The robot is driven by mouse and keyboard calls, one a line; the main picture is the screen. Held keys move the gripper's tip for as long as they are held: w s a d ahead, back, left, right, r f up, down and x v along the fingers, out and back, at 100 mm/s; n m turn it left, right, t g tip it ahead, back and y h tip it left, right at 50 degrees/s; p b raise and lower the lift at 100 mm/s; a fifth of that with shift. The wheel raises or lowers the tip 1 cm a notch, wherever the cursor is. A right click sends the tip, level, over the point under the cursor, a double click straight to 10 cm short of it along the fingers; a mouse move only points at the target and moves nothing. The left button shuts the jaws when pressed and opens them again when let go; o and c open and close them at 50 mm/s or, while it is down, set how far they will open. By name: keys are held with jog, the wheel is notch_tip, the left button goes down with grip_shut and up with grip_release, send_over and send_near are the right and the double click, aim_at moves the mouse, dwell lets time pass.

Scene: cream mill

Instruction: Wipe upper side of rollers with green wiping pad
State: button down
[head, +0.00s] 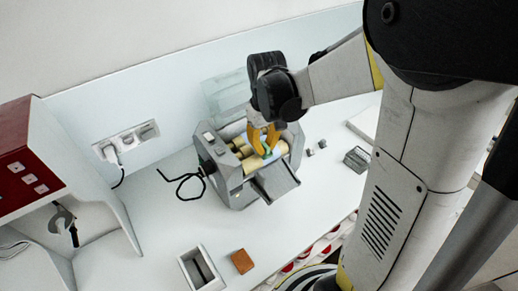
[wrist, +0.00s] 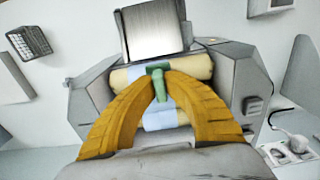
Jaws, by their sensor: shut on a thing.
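The mill (head: 236,190) stands on the white counter, with cream-coloured rollers (head: 252,165) across its open top. In the wrist view one roller (wrist: 198,68) lies crosswise beyond the fingertips, and pale blue patches (wrist: 160,118) show on the rollers' middle. My gripper (wrist: 159,88) has its yellow fingers shut on the green wiping pad (wrist: 158,73). The pad is at the rollers' upper side; I cannot tell whether it touches them. In the head view my gripper (head: 264,143) points down over the rollers, and its fingers hide most of the pad.
A grey metal plate (head: 274,181) slopes from the mill's front. A black cable (head: 184,178) lies left of it. A grey open box (head: 200,267) and a brown block (head: 242,261) stand near the front edge. A wire-like grey basket (head: 357,158) is at right. A red-and-white cabinet (head: 25,175) is at left.

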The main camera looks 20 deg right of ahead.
aim_at(247, 135)
jog(key=shift+w+a+r+b, duration=0.1)
jog(key=shift+w+a+b, duration=0.1)
jog(key=shift+w, duration=0.9)
jog(key=shift+w+a+b, duration=0.1)
jog(key=shift+w+a, duration=0.15)
jog(key=shift+w, duration=0.85)
jog(key=shift+w+a+r+b, duration=0.1)
jog(key=shift+w+a, duration=0.1)
jog(key=shift+w, duration=0.9)
jog(key=shift+w+a+f+b, duration=0.1)
jog(key=shift+w+a+b, duration=0.05)
jog(key=shift+w, duration=0.55)
jog(key=shift+w+a+f+b, duration=0.1)
jog(key=shift+w+a+b, duration=0.05)
jog(key=shift+w, duration=0.55)
jog(key=shift+s+d+r, duration=0.1)
jog(key=shift+s+d, duration=0.25)
jog(key=shift+s, duration=1.2)
jog(key=shift+s+d, duration=0.3)
jog(key=shift+s, duration=1.3)
jog(key=shift+s+d+r, duration=0.1)
jog(key=shift+s+d, duration=0.25)
jog(key=shift+s, duration=1.2)
jog(key=shift+f, duration=0.1)
notch_tip(247, 135, up, 8)
jog(key=p, duration=0.5)
jog(key=shift+p, duration=0.4)
jog(key=shift+w, duration=0.1)
